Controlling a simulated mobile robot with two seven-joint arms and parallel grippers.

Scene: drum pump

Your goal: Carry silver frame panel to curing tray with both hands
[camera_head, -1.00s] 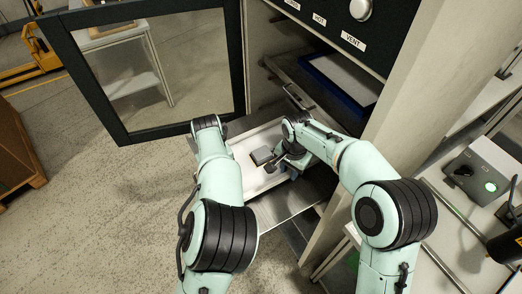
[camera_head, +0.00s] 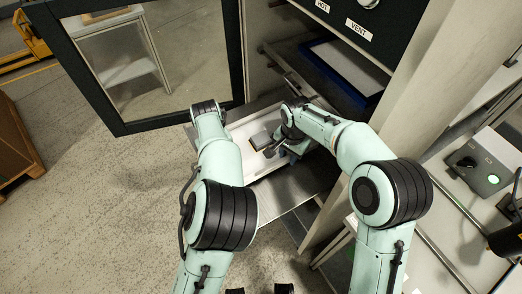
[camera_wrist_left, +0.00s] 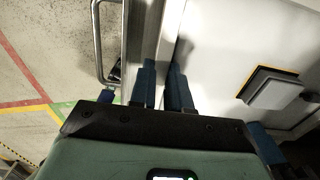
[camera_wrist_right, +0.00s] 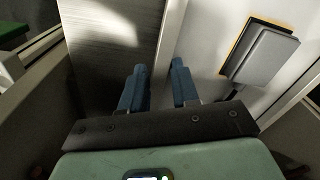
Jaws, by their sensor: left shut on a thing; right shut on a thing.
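The silver frame panel (camera_head: 236,133) is a pale flat panel with a silver rim, at the mouth of the open cabinet. A grey block with an orange edge (camera_wrist_right: 262,52) sits on its face. My left gripper (camera_wrist_left: 162,78) is shut on one rim; in the head view my left arm hides it. My right gripper (camera_wrist_right: 160,80) is shut on another part of the rim, beside the block; it also shows in the head view (camera_head: 284,150). A bare grey metal sheet or tray (camera_head: 292,198) lies beside and below the panel. I cannot tell whether it is the curing tray.
The cabinet's framed glass door (camera_head: 150,75) stands open on the left. A blue-rimmed tray (camera_head: 345,78) lies on an upper shelf. The cabinet's side wall (camera_head: 420,85) is close to my right arm. A bench with a grey box (camera_head: 482,172) stands at right.

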